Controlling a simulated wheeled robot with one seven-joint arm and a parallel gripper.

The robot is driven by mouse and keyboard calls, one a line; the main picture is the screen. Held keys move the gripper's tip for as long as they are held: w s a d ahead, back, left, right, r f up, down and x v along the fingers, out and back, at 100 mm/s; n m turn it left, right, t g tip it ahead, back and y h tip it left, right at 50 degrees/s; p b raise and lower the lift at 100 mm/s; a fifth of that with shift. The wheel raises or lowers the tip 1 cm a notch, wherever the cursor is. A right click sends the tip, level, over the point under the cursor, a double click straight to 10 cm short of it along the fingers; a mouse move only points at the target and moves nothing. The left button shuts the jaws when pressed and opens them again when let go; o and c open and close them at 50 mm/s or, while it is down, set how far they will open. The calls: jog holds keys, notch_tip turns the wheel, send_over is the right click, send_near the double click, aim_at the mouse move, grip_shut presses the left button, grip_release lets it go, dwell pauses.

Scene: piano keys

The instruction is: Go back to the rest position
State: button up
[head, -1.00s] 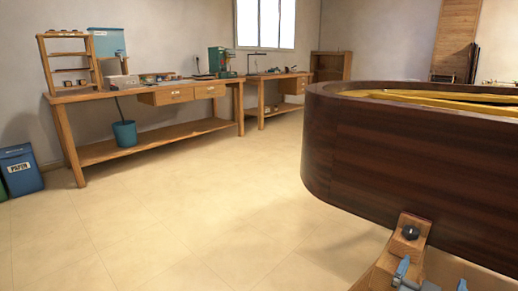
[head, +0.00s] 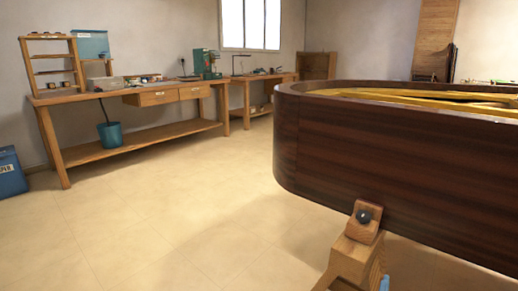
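No gripper of mine shows in the head view. A large dark brown wooden piano case (head: 400,165) with a rounded left end fills the right side. Yellowish wooden parts (head: 420,98) show inside its open top. A wooden stand (head: 352,255) with a dark round knob (head: 364,216) is in front of the case at the lower right, with a blue part at the frame's bottom edge. Piano keys are not in view.
A wooden workbench (head: 140,143) with drawers stands along the left wall, a teal bucket (head: 110,134) on its lower shelf. A second bench (head: 250,95) is beyond it. A blue bin (head: 10,175) is at the left edge. The tiled floor (head: 150,225) between is clear.

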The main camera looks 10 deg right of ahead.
jog(key=s+a+f+n+t+y, duration=0.1)
jog(key=s+a+f+n+y, duration=0.25)
jog(key=s+a, duration=0.4)
jog(key=s+a+f+n+y, duration=0.3)
jog(key=s+a+y, duration=0.25)
jog(key=s, duration=0.35)
jog(key=s+a+r+n+t+y, duration=0.1)
jog(key=s+a+r+y, duration=0.2)
jog(key=s, duration=0.5)
jog(key=s+r+n+t, duration=0.1)
jog(key=s+r, duration=0.7)
jog(key=r, duration=0.1)
notch_tip(320, 180, up, 23)
jog(key=p, duration=2.3)
jog(key=shift+a+p, duration=0.35)
